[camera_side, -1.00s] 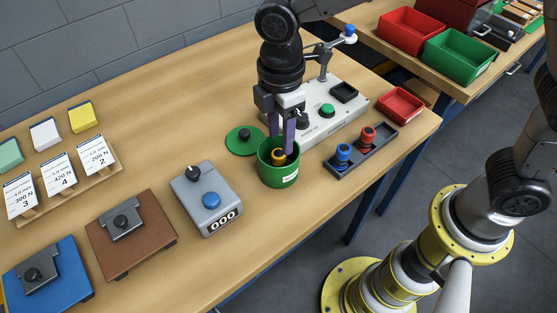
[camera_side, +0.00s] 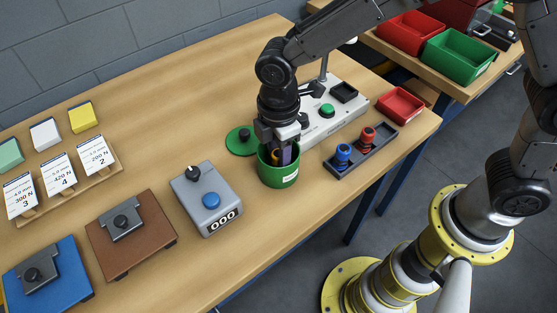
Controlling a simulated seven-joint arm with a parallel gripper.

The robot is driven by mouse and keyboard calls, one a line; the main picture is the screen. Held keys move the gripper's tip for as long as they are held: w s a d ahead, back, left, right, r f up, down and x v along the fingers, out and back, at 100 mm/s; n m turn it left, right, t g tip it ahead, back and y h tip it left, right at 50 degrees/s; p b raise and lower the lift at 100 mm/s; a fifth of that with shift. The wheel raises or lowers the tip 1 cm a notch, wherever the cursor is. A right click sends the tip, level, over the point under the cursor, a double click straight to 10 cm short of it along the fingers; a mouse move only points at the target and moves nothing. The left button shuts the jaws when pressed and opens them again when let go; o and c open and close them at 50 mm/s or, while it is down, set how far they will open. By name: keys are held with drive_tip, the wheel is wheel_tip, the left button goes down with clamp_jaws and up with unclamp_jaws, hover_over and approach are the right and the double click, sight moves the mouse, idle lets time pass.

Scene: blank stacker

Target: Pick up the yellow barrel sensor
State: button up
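The yellow barrel sensor (camera_side: 276,156) is inside a green cup (camera_side: 279,178) on the table. Only a small sliver of yellow shows past my fingers. My gripper (camera_side: 284,157) points straight down, with its purple-grey fingers lowered into the cup around or beside the sensor. The cup wall and the gripper body hide the fingertips, so I cannot tell whether they touch the sensor.
A green lid (camera_side: 241,141) lies left of the cup. A white panel (camera_side: 327,122) stands behind it. A dark rack (camera_side: 361,149) with a blue and a red sensor is at right. A grey counter box (camera_side: 206,200) is at left. A red tray (camera_side: 400,106) sits near the right edge.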

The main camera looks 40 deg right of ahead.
clamp_jaws()
drive_tip(key=shift+r, duration=0.1)
wheel_tip(320, 180, up, 10)
drive_tip(key=shift+f, duration=0.1)
idle(0.4)
